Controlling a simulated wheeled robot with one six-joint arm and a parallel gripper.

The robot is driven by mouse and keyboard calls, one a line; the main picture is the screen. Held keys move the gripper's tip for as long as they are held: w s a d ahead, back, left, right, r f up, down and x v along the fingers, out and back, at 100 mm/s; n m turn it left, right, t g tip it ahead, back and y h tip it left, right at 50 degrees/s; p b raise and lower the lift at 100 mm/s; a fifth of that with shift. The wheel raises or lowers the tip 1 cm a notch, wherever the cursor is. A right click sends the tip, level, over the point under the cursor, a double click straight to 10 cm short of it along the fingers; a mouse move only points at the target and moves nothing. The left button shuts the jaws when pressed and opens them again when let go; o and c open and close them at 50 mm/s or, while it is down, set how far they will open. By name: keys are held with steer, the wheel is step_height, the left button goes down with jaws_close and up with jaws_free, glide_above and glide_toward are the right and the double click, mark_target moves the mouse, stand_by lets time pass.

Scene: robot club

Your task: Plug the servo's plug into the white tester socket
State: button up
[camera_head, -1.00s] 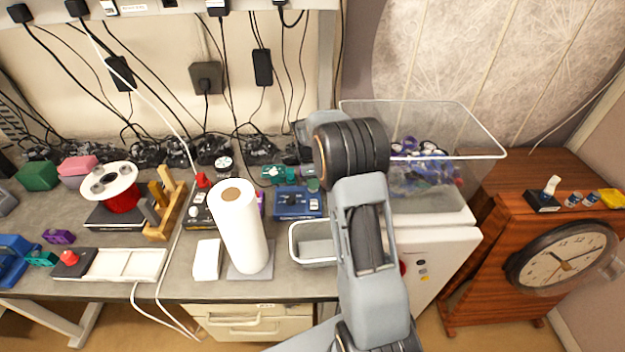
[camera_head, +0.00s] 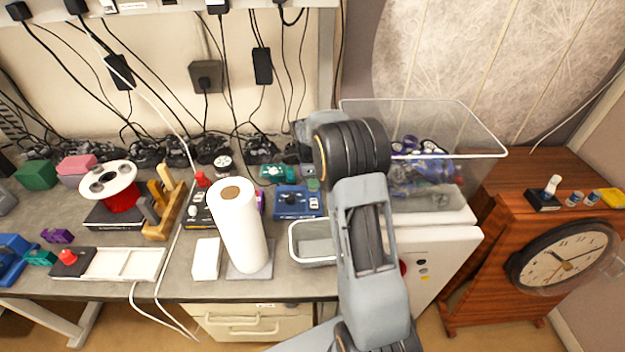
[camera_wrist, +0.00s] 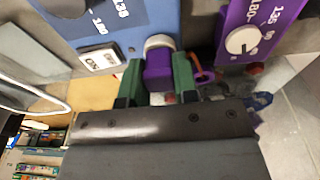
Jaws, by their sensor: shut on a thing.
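My gripper (camera_wrist: 157,84) shows in the wrist view, its two green fingers shut on a purple plug (camera_wrist: 158,72). The plug's far end meets a round white socket (camera_wrist: 160,42) at the edge of the blue tester (camera_wrist: 135,22). I cannot tell whether the plug is inside the socket or only against it. The blue tester also shows on the bench in the head view (camera_head: 297,203). In the head view my gripper is hidden behind my own arm. I cannot make out the servo with certainty.
A purple tester (camera_wrist: 262,28) with a white knob stands right of the plug in the wrist view. A white roll (camera_head: 238,230), a grey bin (camera_head: 312,258) and a red-cored spool (camera_head: 110,185) stand on the bench. A clear crate (camera_head: 470,130) is right of my arm.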

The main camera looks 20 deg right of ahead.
steer(key=o, duration=0.9)
steer(key=shift+o, duration=0.2)
